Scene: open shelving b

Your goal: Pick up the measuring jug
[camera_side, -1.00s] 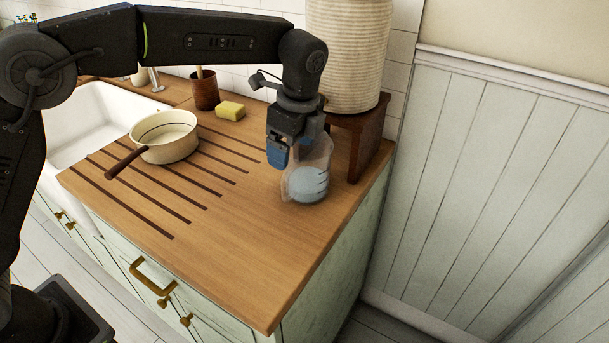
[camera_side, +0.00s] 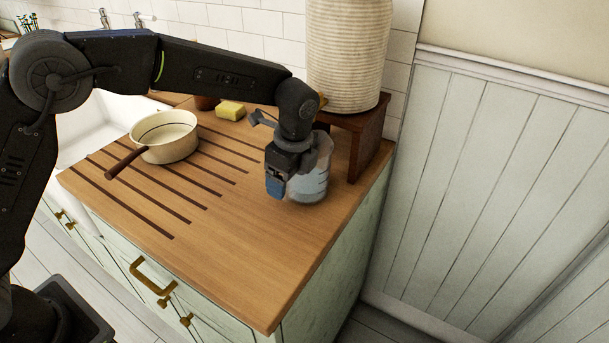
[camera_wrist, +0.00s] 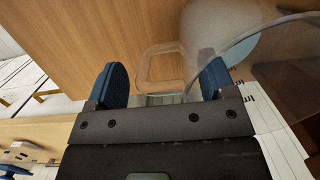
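The clear measuring jug (camera_side: 313,184) stands upright on the wooden counter near its right edge, partly hidden behind my gripper in the side view. My gripper (camera_side: 274,187) is lowered beside the jug's left side. In the wrist view, the jug's clear handle (camera_wrist: 163,68) lies between the two blue fingertips of my gripper (camera_wrist: 165,78). The fingers are spread, with a gap between the left finger and the handle. The jug's rounded body (camera_wrist: 225,35) is at the upper right, close to the right finger.
A cream saucepan (camera_side: 170,139) with a brown handle stands on the grooved counter (camera_side: 240,255) to the left. A yellow sponge (camera_side: 231,110) lies behind. A dark wooden stand (camera_side: 366,140) bearing a ribbed cream crock (camera_side: 346,55) is close behind the jug. The front counter is clear.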

